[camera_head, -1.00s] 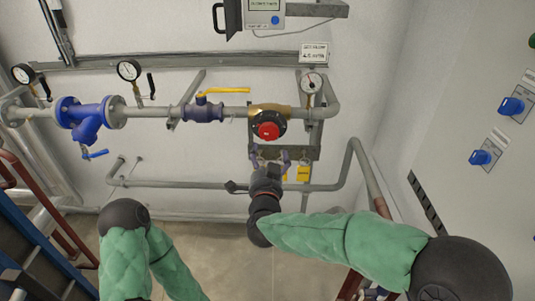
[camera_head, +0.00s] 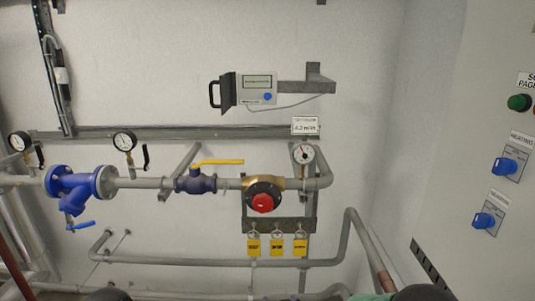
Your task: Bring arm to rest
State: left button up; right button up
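Neither gripper shows in the head view. Only small parts of my arms reach in at the bottom edge: a dark rounded link at lower left of centre, and a green-sleeved arm with a dark joint at lower right. Nothing of mine overlaps the red-capped brass valve (camera_head: 263,200) or the pipe. The three yellow tags (camera_head: 276,247) hang in a row from a bracket below that valve, with nothing in front of them.
A yellow-handled valve (camera_head: 196,181), a blue strainer (camera_head: 76,187) and gauges (camera_head: 125,141) sit on the wall pipe. A lower pipe (camera_head: 190,261) runs beneath. A display box (camera_head: 258,88) is above. A panel with blue knobs (camera_head: 504,166) stands at right.

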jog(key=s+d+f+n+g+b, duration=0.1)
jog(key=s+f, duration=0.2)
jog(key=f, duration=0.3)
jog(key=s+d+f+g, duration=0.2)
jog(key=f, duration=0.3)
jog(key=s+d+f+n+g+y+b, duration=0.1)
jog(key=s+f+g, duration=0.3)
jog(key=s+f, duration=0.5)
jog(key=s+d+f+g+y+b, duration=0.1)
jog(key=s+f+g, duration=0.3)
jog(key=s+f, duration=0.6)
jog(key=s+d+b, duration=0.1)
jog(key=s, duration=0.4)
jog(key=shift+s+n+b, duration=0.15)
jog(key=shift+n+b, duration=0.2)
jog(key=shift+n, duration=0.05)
